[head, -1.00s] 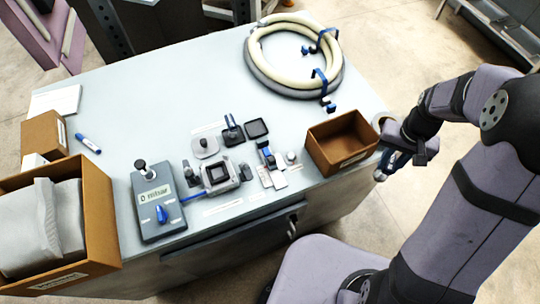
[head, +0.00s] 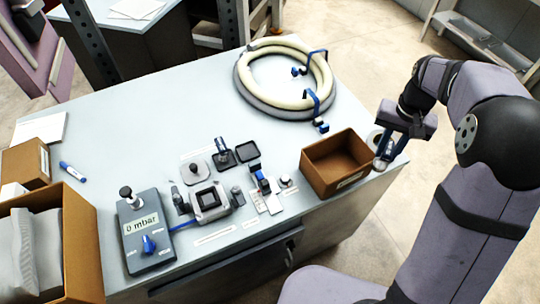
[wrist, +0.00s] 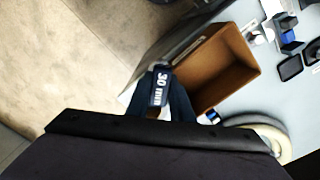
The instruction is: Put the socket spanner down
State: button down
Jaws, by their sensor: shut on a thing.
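My gripper (head: 386,150) is at the right end of the table, just right of the open brown box (head: 321,183). It is shut on the socket spanner, whose dark blue part with white "30 mm" lettering (wrist: 160,86) shows between the fingers in the wrist view. The brown box also shows in the wrist view (wrist: 246,45), beside the fingers.
A coiled cream and grey hose (head: 243,84) with blue straps lies at the back. Small fixtures and a grey gauge unit (head: 145,232) reading 0 mbar stand left of the box. A larger carton (head: 82,240) is at the far left.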

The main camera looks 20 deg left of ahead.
jog(key=w+a+r+n+p, duration=0.15)
jog(key=w+a, duration=0.25)
jog(key=a, duration=0.6)
jog(key=w+a+n+p, duration=0.1)
jog(key=w+a+n, duration=0.2)
jog(key=a, duration=0.6)
jog(key=s+a+f+n+p, duration=0.1)
jog(key=s+a+n, duration=0.25)
jog(key=a, duration=0.75)
jog(key=s+a+f+n+p, duration=0.15)
jog(key=s+a, duration=0.35)
jog(key=a, duration=0.5)
jog(key=shift+w+f+b, duration=0.2)
jog(key=shift+f+b, duration=0.1)
jog(key=shift+f, duration=4.25)
jog(key=shift+f, duration=0.1)
